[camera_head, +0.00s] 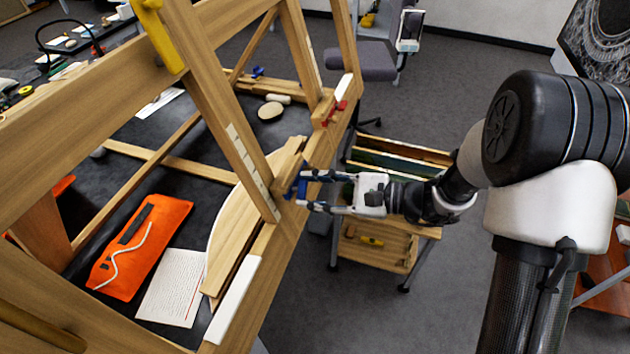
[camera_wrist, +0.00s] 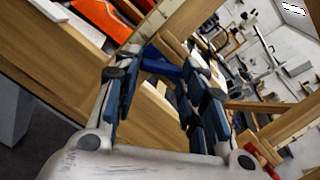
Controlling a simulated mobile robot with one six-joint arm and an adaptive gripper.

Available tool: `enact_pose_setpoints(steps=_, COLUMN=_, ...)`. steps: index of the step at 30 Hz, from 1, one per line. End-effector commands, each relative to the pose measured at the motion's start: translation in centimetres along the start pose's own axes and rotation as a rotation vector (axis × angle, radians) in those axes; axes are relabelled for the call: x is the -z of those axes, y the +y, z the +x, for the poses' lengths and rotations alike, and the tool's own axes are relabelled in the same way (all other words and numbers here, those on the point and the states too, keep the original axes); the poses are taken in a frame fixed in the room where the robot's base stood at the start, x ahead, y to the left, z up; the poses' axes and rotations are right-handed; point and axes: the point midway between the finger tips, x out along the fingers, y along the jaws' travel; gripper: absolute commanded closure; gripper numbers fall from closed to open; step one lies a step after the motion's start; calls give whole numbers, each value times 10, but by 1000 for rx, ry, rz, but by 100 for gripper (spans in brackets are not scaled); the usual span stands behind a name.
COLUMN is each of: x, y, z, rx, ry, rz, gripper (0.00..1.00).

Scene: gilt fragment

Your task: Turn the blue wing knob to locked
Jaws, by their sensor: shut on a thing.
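The blue wing knob (camera_wrist: 160,66) sits on the wooden frame (camera_wrist: 135,112) and shows between my finger pads in the wrist view. In the head view the knob (camera_head: 301,186) is a small blue patch at the fingertips, mostly hidden by them. My gripper (camera_head: 308,190) reaches in from the right and is shut on the knob, with one finger on each side. It also shows in the wrist view (camera_wrist: 158,85). Any locked marking is too small or hidden to read.
An orange pouch (camera_head: 140,247) and a printed sheet (camera_head: 172,287) lie on the dark tabletop left of the frame. A red knob (camera_head: 335,112) sits farther up the frame. A wooden cart (camera_head: 375,247) stands behind my gripper. Slanted beams stand close to the fingers.

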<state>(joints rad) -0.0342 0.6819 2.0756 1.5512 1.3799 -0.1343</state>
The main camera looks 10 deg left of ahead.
Motion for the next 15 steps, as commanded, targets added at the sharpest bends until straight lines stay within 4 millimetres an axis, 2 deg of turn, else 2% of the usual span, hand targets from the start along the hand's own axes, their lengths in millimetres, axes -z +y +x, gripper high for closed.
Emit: enact_pose_setpoints(steps=15, x=-3, y=2, z=0, rx=47, ry=0, rz=415, gripper=86)
